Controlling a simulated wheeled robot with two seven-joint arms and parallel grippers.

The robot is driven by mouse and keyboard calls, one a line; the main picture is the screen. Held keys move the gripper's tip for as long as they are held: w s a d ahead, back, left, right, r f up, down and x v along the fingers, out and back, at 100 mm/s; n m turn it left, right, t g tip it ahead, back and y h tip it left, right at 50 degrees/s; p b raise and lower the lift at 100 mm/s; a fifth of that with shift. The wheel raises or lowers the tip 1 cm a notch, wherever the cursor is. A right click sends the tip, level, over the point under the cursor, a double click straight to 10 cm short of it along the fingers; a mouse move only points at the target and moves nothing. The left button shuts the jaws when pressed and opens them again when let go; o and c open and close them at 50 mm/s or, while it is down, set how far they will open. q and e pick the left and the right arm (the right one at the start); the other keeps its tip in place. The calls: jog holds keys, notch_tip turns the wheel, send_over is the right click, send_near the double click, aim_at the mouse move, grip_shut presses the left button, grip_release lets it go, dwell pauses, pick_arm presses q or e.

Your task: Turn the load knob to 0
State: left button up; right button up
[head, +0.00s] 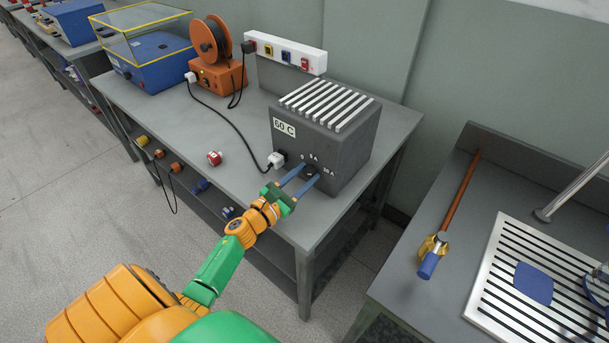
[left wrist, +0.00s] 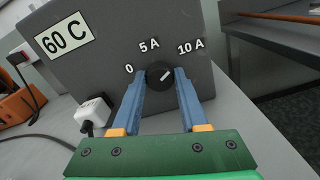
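The load box (head: 318,140) is a grey block with a ribbed white top and a "60 C" label. Its front has a black load knob (left wrist: 160,75) with marks 0, 5 A and 10 A around it, left to right. The knob's white pointer line slants to the upper right, towards 10 A. My left gripper (head: 311,172) has its two blue fingers on either side of the knob, and in the left wrist view the fingertips (left wrist: 160,77) look flush against its edges. My right gripper is not in view.
A white plug (head: 276,160) with a black cable sits on the box's front, left of the knob. An orange spool unit (head: 217,75) and a blue machine (head: 155,62) stand further left. A red-and-white piece (head: 214,158) lies on the bench. Another bench with a slatted tray (head: 500,290) stands right.

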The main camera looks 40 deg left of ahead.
pick_arm(q)
grip_shut()
jog(key=n, duration=0.2)
jog(key=shift+n+b, duration=0.3)
jog(key=shift+n, duration=0.1)
jog(key=n, duration=0.2)
jog(key=shift+n, duration=0.3)
jog(key=n, duration=0.5)
jog(key=shift+n, duration=0.3)
jog(key=n, duration=0.6)
jog(key=shift+r, duration=0.1)
jog(key=n+p, duration=0.1)
jog(key=n, duration=0.5)
jog(key=shift+n, duration=0.6)
